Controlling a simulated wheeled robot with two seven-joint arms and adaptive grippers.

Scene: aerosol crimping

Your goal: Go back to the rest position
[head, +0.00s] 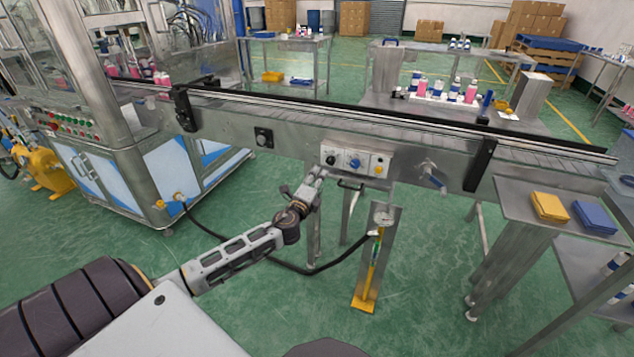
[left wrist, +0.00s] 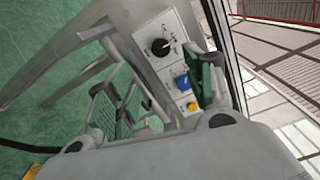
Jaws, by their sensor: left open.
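My left arm reaches forward from the lower left in the head view. My left gripper (head: 314,179) is at its end, just below and left of the control panel (head: 345,158) on the conveyor's side. In the left wrist view the left gripper (left wrist: 155,98) is open, with nothing held between its fingers. The panel's black knob (left wrist: 160,46), blue knob (left wrist: 181,81) and yellow button (left wrist: 191,106) show beyond and between the fingers. I cannot tell whether a finger touches the panel. My right gripper is in neither view.
The conveyor (head: 300,122) runs across in front of me. A post with a yellow strip (head: 368,275) stands right of the gripper, with a black hose beside it. A side table (head: 520,205) with yellow and blue cloths is at right. Green floor is open below.

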